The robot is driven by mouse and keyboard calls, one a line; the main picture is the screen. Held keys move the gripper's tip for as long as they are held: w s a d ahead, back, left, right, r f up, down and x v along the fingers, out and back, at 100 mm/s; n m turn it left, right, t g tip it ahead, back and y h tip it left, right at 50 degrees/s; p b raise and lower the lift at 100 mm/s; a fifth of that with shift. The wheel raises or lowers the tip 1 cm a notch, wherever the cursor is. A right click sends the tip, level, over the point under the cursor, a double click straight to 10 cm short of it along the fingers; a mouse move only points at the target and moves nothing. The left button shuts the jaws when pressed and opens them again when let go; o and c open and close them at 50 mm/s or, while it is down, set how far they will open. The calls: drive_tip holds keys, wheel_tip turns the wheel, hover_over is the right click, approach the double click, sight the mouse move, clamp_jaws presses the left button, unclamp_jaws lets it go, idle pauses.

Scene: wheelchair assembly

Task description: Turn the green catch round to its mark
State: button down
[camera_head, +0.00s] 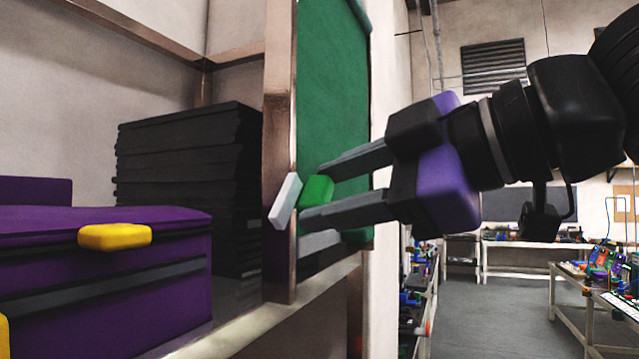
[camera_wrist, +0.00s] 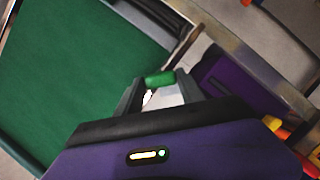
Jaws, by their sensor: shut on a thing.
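The green catch (camera_head: 316,190) sits at the edge of a green panel (camera_head: 335,90), beside the metal post. My gripper (camera_head: 312,193) reaches in from the right with its two grey fingers on either side of the catch, shut on it. The catch also shows between the fingertips in the wrist view (camera_wrist: 160,79). A pale grey plate (camera_head: 284,201) stands tilted just left of the catch, against the post. The fingers hide part of the catch, and I cannot make out a mark.
A metal post (camera_head: 279,110) runs up beside the panel. Left of it, a purple box (camera_head: 90,290) with a yellow latch (camera_head: 114,236) and a stack of black slabs (camera_head: 185,160) stand on a shelf. Benches stand far off at the right, with open floor before them.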

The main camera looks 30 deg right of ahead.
drive_tip(key=shift+s+h, duration=0.15)
drive_tip(key=shift+h, duration=0.25)
